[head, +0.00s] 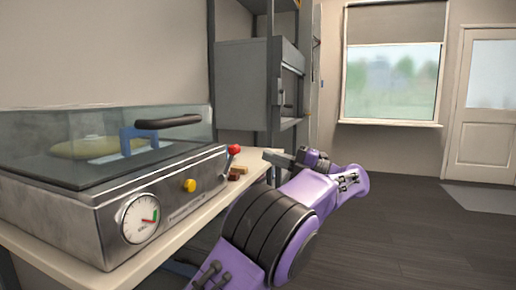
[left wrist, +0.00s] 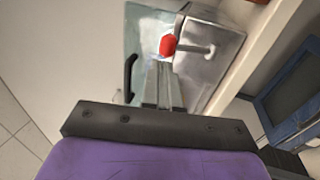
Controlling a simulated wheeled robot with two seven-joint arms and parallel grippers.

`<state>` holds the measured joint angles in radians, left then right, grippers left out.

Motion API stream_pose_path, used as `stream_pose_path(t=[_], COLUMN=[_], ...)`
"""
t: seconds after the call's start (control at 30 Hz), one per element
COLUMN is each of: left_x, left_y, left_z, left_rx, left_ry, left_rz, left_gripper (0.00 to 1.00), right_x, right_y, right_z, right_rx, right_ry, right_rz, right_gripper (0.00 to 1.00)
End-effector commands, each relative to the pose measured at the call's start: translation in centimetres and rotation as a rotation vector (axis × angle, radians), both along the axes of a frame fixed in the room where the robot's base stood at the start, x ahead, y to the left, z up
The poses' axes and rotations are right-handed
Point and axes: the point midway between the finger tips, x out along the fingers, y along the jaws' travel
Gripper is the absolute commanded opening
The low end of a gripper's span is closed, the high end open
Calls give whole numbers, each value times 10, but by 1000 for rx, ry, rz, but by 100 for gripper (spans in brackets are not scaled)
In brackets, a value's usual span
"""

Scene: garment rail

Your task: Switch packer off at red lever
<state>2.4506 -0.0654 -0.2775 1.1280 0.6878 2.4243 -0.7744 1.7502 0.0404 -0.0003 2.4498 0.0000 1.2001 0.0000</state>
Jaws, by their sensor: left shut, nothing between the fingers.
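The packer (head: 162,196) is a metal box with a clear lid, on the worktop at the left. Its red lever (head: 234,149) is at the right end of the front, with the red knob up and the thin stem running down to the panel. My left gripper (head: 268,155) is shut and empty, a little to the right of the knob in the head view. In the left wrist view the shut fingers (left wrist: 164,68) point at the red knob (left wrist: 168,45), just short of it or touching; I cannot tell which. My right gripper is not in view.
The packer has a black lid handle (head: 168,123), a yellow button (head: 189,185) and a round gauge (head: 139,218). A grey cabinet (head: 245,85) stands behind. The floor at the right is clear.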

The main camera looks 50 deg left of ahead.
Motion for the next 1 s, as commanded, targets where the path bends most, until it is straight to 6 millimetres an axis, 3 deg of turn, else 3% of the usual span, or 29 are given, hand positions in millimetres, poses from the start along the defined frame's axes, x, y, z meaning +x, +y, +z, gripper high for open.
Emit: stream_pose_path(t=[0.2, 0.33, 1.0], left_x=[27, 35, 37], left_y=[-46, -61, -65], left_z=[-6, -9, -12], left_rx=[2, 1, 1], left_ry=[0, 0, -3], left_rz=[-8, -7, -4], left_gripper=[0, 0, 0], right_x=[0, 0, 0], right_y=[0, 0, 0], right_z=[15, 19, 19], right_rx=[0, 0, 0], right_ry=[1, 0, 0], right_rz=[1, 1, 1], right_gripper=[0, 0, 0])
